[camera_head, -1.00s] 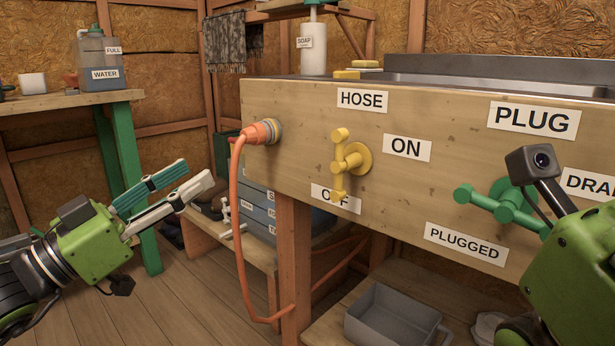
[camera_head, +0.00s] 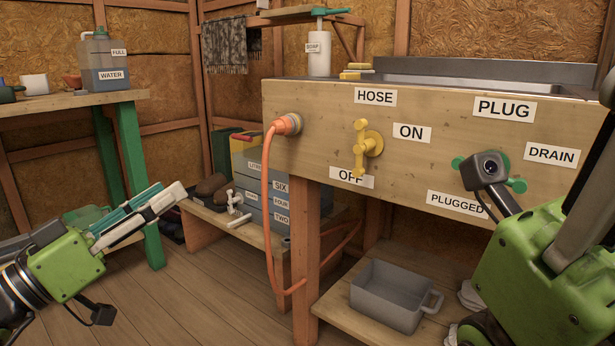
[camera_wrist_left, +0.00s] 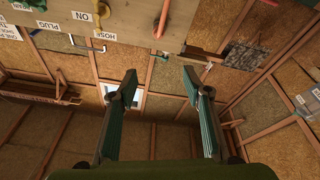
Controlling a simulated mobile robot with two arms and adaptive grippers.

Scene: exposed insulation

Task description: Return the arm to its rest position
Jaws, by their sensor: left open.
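My left gripper (camera_head: 160,205) is at the lower left in the head view, pointing up and right, clear of the sink cabinet. In the left wrist view its two fingers (camera_wrist_left: 165,95) stand apart with nothing between them. My right arm is at the right in the head view; its wrist camera and green body show, but its fingers are hidden. The yellow hose valve handle (camera_head: 361,150) stands upright on the cabinet front, its lower end by the OFF label. The green plug handle (camera_head: 518,186) is partly hidden behind my right arm.
The wooden sink cabinet (camera_head: 330,120) has an orange hose (camera_head: 267,210) hanging from its front. A grey bin (camera_head: 395,298) sits on the low shelf. A side table (camera_head: 60,103) with a water jug (camera_head: 103,62) stands at the left. The floor (camera_head: 210,290) between is open.

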